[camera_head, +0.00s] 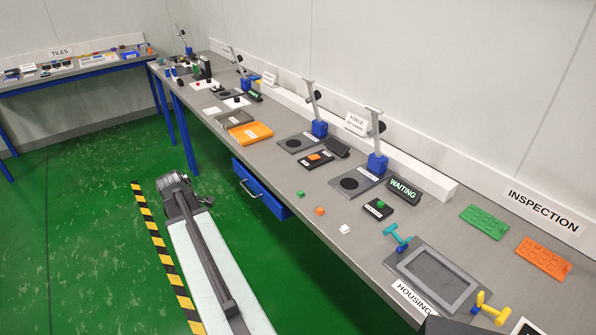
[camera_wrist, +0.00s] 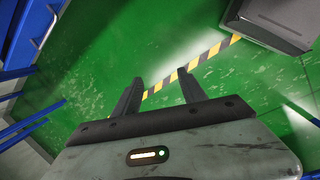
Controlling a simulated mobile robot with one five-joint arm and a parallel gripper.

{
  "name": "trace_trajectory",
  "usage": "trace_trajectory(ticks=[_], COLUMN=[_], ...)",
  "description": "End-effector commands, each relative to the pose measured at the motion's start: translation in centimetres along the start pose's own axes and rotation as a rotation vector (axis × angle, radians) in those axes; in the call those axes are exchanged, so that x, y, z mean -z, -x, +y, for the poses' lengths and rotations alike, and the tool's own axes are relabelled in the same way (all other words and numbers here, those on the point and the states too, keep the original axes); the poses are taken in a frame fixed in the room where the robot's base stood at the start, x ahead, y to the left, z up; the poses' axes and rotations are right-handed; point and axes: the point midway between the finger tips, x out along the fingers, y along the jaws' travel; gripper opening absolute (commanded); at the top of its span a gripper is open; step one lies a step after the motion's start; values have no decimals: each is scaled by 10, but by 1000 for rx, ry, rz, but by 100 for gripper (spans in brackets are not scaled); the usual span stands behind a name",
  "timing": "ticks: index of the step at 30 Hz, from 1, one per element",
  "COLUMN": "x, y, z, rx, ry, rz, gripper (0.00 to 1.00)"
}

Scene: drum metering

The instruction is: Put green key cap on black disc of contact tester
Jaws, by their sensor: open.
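A small green cap (camera_head: 300,194) lies loose near the front edge of the long grey bench, in the head view. Another green cap (camera_head: 381,204) sits on a small black block by the WAITING display. A tester with a grey base (camera_head: 363,190), a black disc (camera_head: 349,183) and a blue post with a lever (camera_head: 377,163) stands behind them. A similar tester with a black disc (camera_head: 292,143) stands farther left. My gripper (camera_wrist: 158,76) is open and empty above the green floor in the wrist view, away from the bench and caps.
A loose orange cap (camera_head: 320,211) and white cap (camera_head: 344,229) lie beside the loose green one. A grey housing fixture (camera_head: 440,272) with teal and yellow handles is to the right. Orange (camera_head: 251,131) and grey trays are to the left. A blue drawer (camera_head: 262,189) hangs below the bench.

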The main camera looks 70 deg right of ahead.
Motion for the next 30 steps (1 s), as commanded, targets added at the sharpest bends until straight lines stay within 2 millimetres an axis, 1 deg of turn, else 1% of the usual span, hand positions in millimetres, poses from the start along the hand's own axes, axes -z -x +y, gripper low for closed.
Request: trace_trajectory(ticks=[1,2,3,5,6,9,10,12,14,17,23,28,30], x=[-61,-94,-136,-194,-227,-289,-301,-320,-327,-327,-329,-330,-331], y=[30,35,41,48,52,58,59,60,59,54,29,28,21], z=[34,47,61,75,80,86,86,86,86,85,84,85,85], rx=[-3,-5,-3,8,16,39,45,54,58,58,58,58,58], ry=[51,98,158,238,285,377,396,428,442,447,447,448,448], rz=[-35,-55,-83,-120,-140,-178,-185,-197,-201,-202,-201,-200,-200], gripper=[49,49,49,49,49,49,49,49,49,49,49,49,49])
